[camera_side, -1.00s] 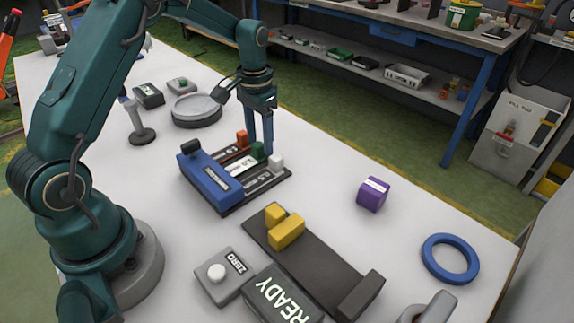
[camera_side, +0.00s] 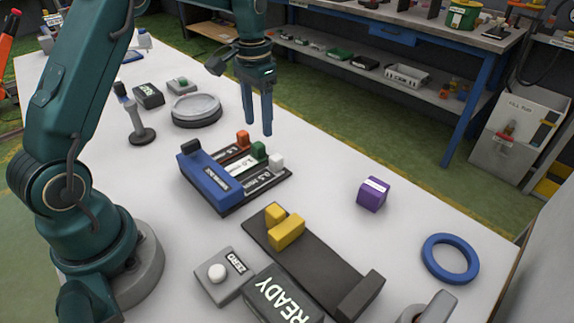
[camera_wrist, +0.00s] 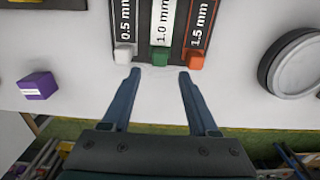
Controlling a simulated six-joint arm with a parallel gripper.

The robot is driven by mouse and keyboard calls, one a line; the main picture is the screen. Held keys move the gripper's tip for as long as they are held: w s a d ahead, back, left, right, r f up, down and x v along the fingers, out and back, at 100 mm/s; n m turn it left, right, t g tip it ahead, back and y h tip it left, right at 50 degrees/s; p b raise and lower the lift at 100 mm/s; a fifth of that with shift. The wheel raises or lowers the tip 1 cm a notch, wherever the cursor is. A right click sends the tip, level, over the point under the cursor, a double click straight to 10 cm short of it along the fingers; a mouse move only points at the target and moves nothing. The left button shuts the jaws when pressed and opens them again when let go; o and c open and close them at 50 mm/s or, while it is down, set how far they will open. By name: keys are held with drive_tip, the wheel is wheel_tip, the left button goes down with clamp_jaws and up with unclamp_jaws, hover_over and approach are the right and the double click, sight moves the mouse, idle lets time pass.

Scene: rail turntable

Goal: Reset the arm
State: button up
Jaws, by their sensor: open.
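My gripper (camera_side: 259,131) is open and empty, raised above the table behind the gauge rack. In the wrist view my gripper (camera_wrist: 158,72) has its two fingers apart, with bare table between them. The rack has a blue block (camera_side: 209,178) and strips marked 0.5 mm, 1.0 mm and 1.5 mm. The strips end in a white tab (camera_wrist: 123,54), a green tab (camera_wrist: 160,56) and an orange tab (camera_wrist: 197,60). These also show in the side view as white (camera_side: 277,160), green (camera_side: 258,150) and orange (camera_side: 243,138) tabs. The fingers touch none of them.
A purple cube (camera_side: 373,194), a blue ring (camera_side: 450,259), and a dark rail with yellow blocks (camera_side: 287,232) lie to the right. A READY sign (camera_side: 280,300) and ZERO button (camera_side: 217,272) are in front. A round grey turntable (camera_side: 196,111) stands left of the rack.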

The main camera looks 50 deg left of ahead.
drive_tip(key=s+d+r+m+t, duration=0.1)
drive_tip(key=s+d+r+t, duration=0.4)
drive_tip(key=r, duration=0.7)
drive_tip(key=s+d+f, duration=0.2)
drive_tip(key=s, duration=0.4)
drive_tip(key=s+d+f+n, duration=0.1)
drive_tip(key=s+d+f, duration=0.1)
drive_tip(key=s, duration=0.5)
drive_tip(key=shift+s+d+f+t, duration=0.15)
drive_tip(key=shift+s+d+t, duration=0.15)
drive_tip(key=shift+d, duration=0.25)
